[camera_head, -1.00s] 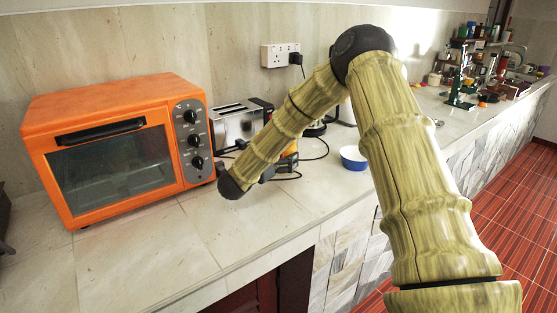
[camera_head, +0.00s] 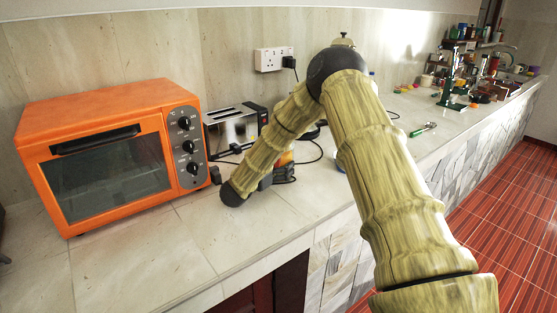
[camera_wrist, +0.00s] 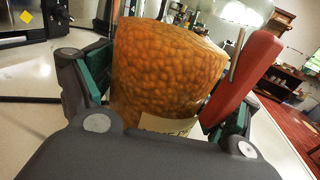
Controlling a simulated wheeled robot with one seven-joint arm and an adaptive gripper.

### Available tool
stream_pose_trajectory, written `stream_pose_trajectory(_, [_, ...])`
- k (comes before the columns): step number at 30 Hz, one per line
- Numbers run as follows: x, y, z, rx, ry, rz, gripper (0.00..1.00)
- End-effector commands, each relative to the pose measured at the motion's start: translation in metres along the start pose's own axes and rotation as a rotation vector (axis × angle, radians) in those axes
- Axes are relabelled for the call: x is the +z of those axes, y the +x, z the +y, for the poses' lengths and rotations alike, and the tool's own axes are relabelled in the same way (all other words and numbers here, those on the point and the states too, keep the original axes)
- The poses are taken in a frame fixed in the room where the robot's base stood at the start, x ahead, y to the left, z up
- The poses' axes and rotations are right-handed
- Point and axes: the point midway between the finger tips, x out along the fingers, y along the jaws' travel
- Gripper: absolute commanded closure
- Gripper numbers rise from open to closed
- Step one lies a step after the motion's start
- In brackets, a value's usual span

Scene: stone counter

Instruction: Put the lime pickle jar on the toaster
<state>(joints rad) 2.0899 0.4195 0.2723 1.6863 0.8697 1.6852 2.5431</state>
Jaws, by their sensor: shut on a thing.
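The lime pickle jar (camera_wrist: 165,70), with lumpy orange-brown contents and a pale label low down, fills the middle of the wrist view. My gripper (camera_wrist: 163,98) is shut on it, with a finger on each side. In the head view, a small orange part of the jar (camera_head: 286,158) shows behind my arm; the gripper is mostly hidden there. The silver toaster (camera_head: 232,130) stands against the wall, with two slots on top. The gripper is in front of the toaster and to its right.
An orange toaster oven (camera_head: 110,150) stands left of the toaster. A red object (camera_wrist: 245,75) is beside the jar near the right finger; contact is unclear. A black cord (camera_head: 312,152) and wall socket (camera_head: 275,59) are behind. The front left counter is clear.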

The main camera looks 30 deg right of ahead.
Motion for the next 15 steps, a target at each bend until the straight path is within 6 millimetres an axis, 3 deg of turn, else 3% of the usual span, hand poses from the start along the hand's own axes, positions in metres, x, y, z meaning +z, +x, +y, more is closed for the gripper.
stream_pose_trajectory(7, [0.0009,0.0002,0.0006,0.0,0.002,-0.002,0.83])
stream_pose_trajectory(8, [-0.0007,0.0,0.0001,0.0,0.0,0.0,0.08])
stream_pose_trajectory(9, [-0.0004,0.0,0.0001,0.0,0.0,0.0,0.01])
stream_pose_trajectory(15, [-0.0003,0.0,-0.0001,0.0,0.0,0.0,0.0])
